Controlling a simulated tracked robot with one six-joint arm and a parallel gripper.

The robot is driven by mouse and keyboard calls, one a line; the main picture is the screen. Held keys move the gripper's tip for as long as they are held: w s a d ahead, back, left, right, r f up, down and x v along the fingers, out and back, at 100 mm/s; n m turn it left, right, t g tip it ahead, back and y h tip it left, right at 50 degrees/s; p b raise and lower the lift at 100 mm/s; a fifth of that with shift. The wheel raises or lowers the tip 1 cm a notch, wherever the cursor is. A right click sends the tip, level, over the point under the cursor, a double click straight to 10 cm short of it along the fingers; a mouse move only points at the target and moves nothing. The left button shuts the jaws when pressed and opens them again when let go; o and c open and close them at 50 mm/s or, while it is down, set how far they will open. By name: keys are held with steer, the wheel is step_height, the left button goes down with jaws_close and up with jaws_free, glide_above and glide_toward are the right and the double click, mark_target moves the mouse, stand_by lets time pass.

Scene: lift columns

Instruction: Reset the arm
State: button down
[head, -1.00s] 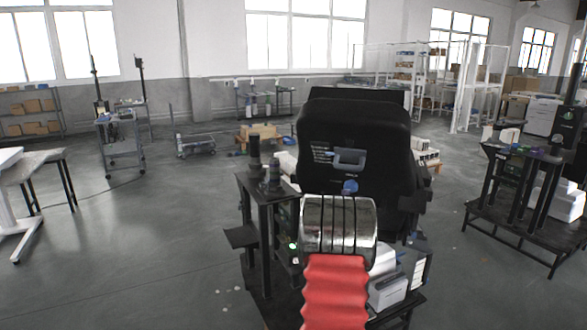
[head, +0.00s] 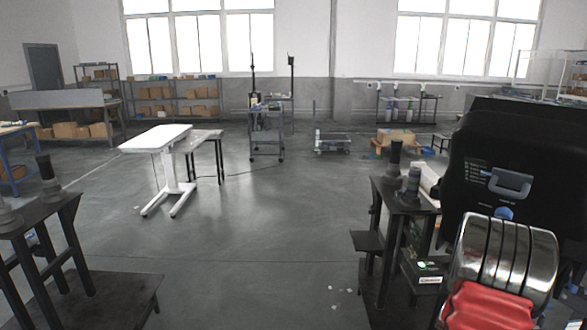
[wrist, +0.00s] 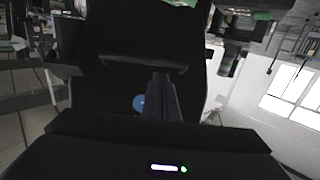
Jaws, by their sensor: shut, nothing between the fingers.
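My gripper (wrist: 161,80) shows in the wrist view as a narrow dark shape near the middle, with its fingers together and nothing seen between them. Dark surfaces fill much of that view behind and below it, so its outline is hard to make out. I cannot make out my gripper in the head view.
A black stand (head: 400,210) with dark cylinders is right of centre; another black stand (head: 62,245) is at the left. A white table (head: 157,138), a cart (head: 266,135) and a low trolley (head: 332,141) stand farther back. The floor between the stands (head: 255,235) is clear.

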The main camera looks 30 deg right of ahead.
steer(key=w+a+f+n+g+y, duration=0.15)
steer(key=a+y, duration=0.25)
steer(key=a, duration=0.5)
steer(key=w+a+f+n+y, duration=0.15)
steer(key=a+y, duration=0.25)
steer(key=a, duration=0.6)
steer(key=w+a+f+n+y, duration=0.1)
steer(key=w+a+f+y, duration=0.15)
steer(key=a, duration=0.65)
steer(key=s+a+r+n+y, duration=0.2)
steer(key=s+a+r+n, duration=0.1)
steer(key=a, duration=0.9)
steer(key=s+a+r+n+y, duration=0.2)
steer(key=s+a+r, duration=0.3)
steer(key=a, duration=0.8)
steer(key=s+a+r+n+y, duration=0.2)
steer(key=s+a+r+n, duration=0.2)
steer(key=a+r, duration=0.3)
steer(key=a, duration=0.5)
steer(key=shift+s+a, duration=0.15)
steer(key=shift+a, duration=0.15)
